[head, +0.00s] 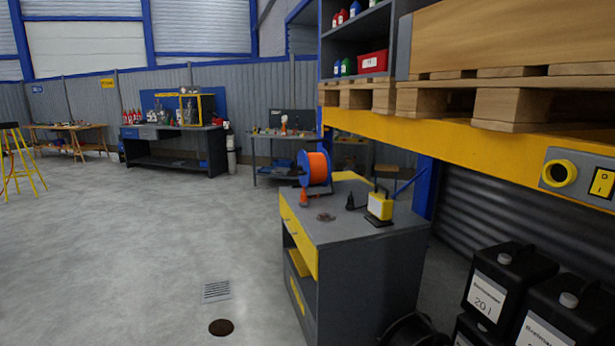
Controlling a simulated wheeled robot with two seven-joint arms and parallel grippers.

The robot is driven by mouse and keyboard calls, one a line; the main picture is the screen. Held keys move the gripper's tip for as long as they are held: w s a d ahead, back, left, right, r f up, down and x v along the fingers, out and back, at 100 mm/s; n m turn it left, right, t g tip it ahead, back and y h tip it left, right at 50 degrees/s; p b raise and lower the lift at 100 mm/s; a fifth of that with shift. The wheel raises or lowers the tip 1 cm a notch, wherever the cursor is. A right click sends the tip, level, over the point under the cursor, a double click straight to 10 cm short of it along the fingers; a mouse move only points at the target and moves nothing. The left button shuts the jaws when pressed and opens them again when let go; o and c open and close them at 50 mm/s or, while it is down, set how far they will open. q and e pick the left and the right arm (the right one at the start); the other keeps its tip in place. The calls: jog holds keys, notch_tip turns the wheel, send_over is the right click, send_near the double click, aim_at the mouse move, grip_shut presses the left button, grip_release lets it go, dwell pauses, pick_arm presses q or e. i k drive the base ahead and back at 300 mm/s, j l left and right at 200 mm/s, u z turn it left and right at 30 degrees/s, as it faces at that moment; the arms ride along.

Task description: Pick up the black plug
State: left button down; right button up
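A small black object that looks like the black plug (350,201) stands on the top of a grey cabinet (340,231) with yellow drawers, in the head view right of centre. It is small and its details are hard to make out. It sits just left of a yellow and black device (380,206) and right of an orange cable reel with blue flanges (317,169). Neither of my grippers shows in the head view.
A small orange cone-like item (304,198) and a flat dark item (326,217) also lie on the cabinet. A yellow shelf beam (470,150) with pallets overhangs to the right. Black canisters (507,285) stand at lower right. The floor (150,250) on the left is open, with a drain grate.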

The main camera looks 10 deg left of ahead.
aim_at(350, 202)
jog(key=u, duration=0.3)
jog(key=i+j+u, duration=0.3)
jog(key=i, duration=0.2)
jog(key=i+j+u, duration=0.15)
jog(key=i+u, duration=0.15)
jog(key=i, duration=0.2)
jog(key=i+u, duration=0.3)
jog(key=i, duration=0.8)
jog(key=i+z, duration=0.1)
jog(key=i, duration=0.55)
jog(key=i+j+z, duration=0.1)
jog(key=i, duration=0.5)
jog(key=i+j, duration=0.15)
jog(key=i, duration=0.5)
jog(key=i+j+z, duration=0.1)
jog(key=i, duration=0.5)
